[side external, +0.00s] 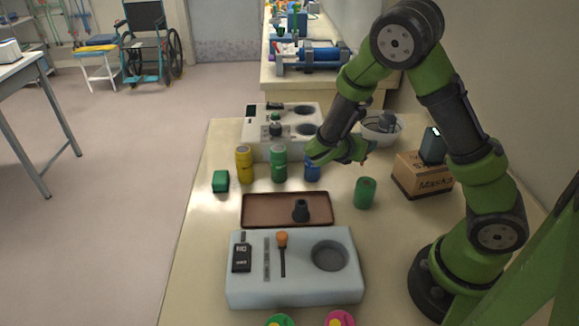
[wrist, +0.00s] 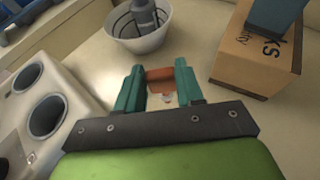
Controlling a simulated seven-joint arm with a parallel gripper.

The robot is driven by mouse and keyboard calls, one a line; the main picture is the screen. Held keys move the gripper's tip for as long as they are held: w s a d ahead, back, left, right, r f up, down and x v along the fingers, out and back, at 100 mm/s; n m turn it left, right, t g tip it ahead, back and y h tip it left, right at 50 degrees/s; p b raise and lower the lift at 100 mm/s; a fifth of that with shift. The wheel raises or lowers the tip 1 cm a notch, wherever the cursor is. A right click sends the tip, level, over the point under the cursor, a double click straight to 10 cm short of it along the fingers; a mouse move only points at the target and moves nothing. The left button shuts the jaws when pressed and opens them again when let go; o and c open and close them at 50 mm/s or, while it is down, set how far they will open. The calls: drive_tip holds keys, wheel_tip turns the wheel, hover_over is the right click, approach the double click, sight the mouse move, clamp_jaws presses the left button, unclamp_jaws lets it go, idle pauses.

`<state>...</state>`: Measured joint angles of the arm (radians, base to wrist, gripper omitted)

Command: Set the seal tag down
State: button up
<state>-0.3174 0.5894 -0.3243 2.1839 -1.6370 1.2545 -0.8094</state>
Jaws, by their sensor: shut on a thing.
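My gripper (wrist: 159,82) is shut on a small orange-red seal tag (wrist: 160,74), which sits between the two teal fingertips in the wrist view. In the side external view my gripper (side external: 362,153) is above the table, right of the blue cylinder (side external: 312,172) and in front of the white bowl (side external: 381,132). Only a small orange bit of the tag shows there, below the fingertips. Whether the tag touches the table is hard to tell.
A green cylinder (side external: 365,193) stands close in front of the gripper. A Masks box (side external: 422,180) is to the right. A brown tray (side external: 262,210) holds a dark cone-shaped piece (side external: 301,210). A pale fixture (side external: 295,290) is in front, another (side external: 262,152) behind. Table at left front is bare.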

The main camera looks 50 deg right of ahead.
drive_tip(key=shift+f, duration=1.2)
drive_tip(key=o, duration=1)
drive_tip(key=shift+f, duration=0.1)
